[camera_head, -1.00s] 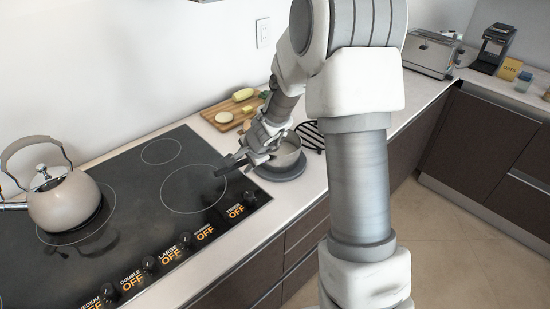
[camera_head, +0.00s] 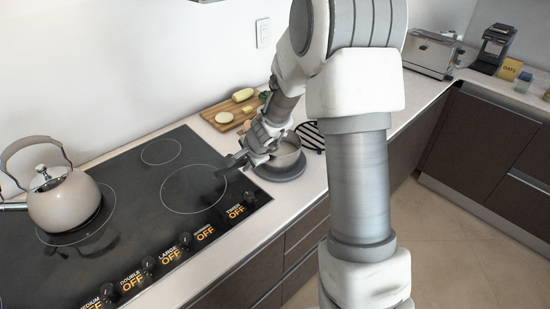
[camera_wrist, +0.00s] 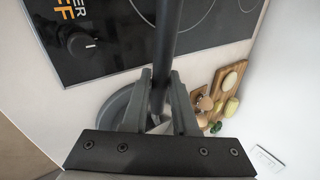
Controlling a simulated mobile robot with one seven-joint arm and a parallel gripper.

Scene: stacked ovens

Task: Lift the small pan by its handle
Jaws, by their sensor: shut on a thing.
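The small pan (camera_head: 287,158) is a grey round pan beside the hob's right end, with my wrist partly in front of it. It is over a dark grey round base (camera_head: 283,174); I cannot tell whether they touch. Its dark handle (camera_head: 229,166) points left over the hob's edge. My gripper (camera_head: 247,159) is shut on the handle. In the wrist view, the handle (camera_wrist: 166,40) runs up from between the two fingers of my gripper (camera_wrist: 161,88). The pan's bowl is mostly hidden there.
The black hob (camera_head: 140,215) lies left, with a kettle (camera_head: 64,205) on it and knobs along its front. A cutting board (camera_head: 222,125) with food lies behind the pan. A striped round item (camera_head: 311,136) is right of the pan. A toaster (camera_head: 432,55) stands farther back.

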